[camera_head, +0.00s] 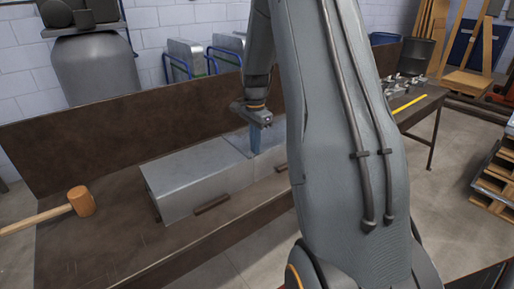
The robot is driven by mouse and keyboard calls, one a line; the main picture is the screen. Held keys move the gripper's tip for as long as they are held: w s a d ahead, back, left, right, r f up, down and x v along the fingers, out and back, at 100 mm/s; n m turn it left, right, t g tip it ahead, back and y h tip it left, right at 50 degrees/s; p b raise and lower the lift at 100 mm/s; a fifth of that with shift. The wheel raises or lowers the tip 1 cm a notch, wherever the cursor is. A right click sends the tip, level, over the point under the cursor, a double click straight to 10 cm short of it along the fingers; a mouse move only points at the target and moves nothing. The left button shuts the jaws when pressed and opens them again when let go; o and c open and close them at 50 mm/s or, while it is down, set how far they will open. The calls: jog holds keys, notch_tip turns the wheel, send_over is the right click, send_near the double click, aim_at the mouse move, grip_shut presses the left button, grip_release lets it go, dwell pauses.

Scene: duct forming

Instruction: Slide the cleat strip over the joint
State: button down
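Two grey sheet-metal duct sections lie end to end on the brown bench: a larger near one (190,172) and a far one (238,143), partly hidden by my arm. Their joint (243,158) shows as a line across the top. My gripper (256,124) points down just above the joint. The finger gap is too small to read.
A wooden mallet (80,201) lies on the bench (110,245) at left. Small brown bars (212,204) sit along the duct's front. A brown back panel (110,135) stands behind. Another table (425,103) at right holds metal parts and a yellow strip (409,104).

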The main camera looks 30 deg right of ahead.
jog(key=shift+w, duration=0.35)
dwell(0.4)
jog(key=c, duration=1.9)
grip_release()
jog(key=shift+c, duration=0.2)
jog(key=shift+r, duration=0.1)
notch_tip(320, 180, up, 8)
jog(key=b, duration=0.2)
jog(key=s+a+f+n, duration=0.3)
jog(key=s+a+n, duration=0.5)
jog(key=s+a, duration=0.3)
jog(key=s+a+f+n+t, duration=0.1)
jog(key=s+a+f+n, duration=0.3)
jog(key=s+a+n, duration=0.5)
jog(key=s+a, duration=0.1)
jog(key=a, duration=0.1)
jog(key=shift+s+a+b, duration=0.35)
jog(key=shift+s+a, duration=0.05)
